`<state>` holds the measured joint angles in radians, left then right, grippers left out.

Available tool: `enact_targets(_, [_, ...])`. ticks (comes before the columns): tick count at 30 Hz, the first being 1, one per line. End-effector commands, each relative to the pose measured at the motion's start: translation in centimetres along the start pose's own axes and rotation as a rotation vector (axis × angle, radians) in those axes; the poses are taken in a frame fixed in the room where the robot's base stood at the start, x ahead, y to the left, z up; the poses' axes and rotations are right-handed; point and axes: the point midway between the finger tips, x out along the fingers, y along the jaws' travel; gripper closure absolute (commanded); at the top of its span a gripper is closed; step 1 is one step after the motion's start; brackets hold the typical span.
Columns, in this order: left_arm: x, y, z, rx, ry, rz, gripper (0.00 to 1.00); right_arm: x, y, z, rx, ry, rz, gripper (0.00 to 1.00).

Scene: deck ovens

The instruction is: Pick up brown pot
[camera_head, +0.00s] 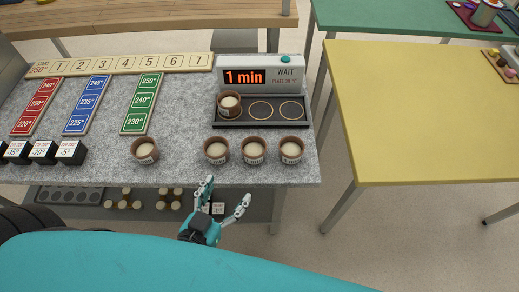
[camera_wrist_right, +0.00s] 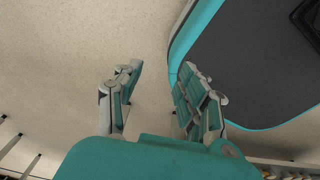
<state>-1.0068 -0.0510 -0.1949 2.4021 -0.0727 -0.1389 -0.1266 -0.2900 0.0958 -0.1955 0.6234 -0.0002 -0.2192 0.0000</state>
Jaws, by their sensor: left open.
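Several small brown pots with pale filling stand upright on the grey speckled counter. One brown pot (camera_head: 145,158) stands alone at the left. Three more, a left one (camera_head: 216,159), a middle one (camera_head: 253,160) and a right one (camera_head: 291,159), stand in a row near the front edge. Another brown pot (camera_head: 229,112) sits on the left ring of the dark plate. My left gripper (camera_head: 228,191) is open and empty, in front of the counter edge, just below the row of pots. My right gripper (camera_wrist_right: 160,94) shows in the right wrist view, open and empty, with no pot in view.
A timer box (camera_head: 260,77) reading "1 min" stands behind the dark plate (camera_head: 274,122). Coloured temperature strips and black number blocks (camera_head: 43,152) lie left on the counter (camera_head: 185,110). A yellow table (camera_head: 420,110) stands to the right, across a floor gap.

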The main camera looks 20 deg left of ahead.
Motion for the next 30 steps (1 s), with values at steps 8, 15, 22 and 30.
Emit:
enact_targets(8, [6.1,0.0,-0.4,0.000,0.006,0.000,0.28,-1.1,-2.7,0.5,0.004,-0.008,-0.033,0.60])
enact_targets(15, [10.1,0.0,-0.2,-0.001,0.002,0.000,0.28,-1.5,-1.9,0.8,0.000,-0.012,-0.024,0.60])
enact_targets(22, [11.6,-0.1,-0.5,-0.001,0.001,0.001,0.28,-1.9,-1.2,0.8,0.001,-0.014,-0.015,0.60])
enact_targets(30, [15.4,-0.2,-1.0,-0.001,0.000,0.001,0.28,-2.7,-1.1,0.7,0.003,-0.014,-0.015,0.60])
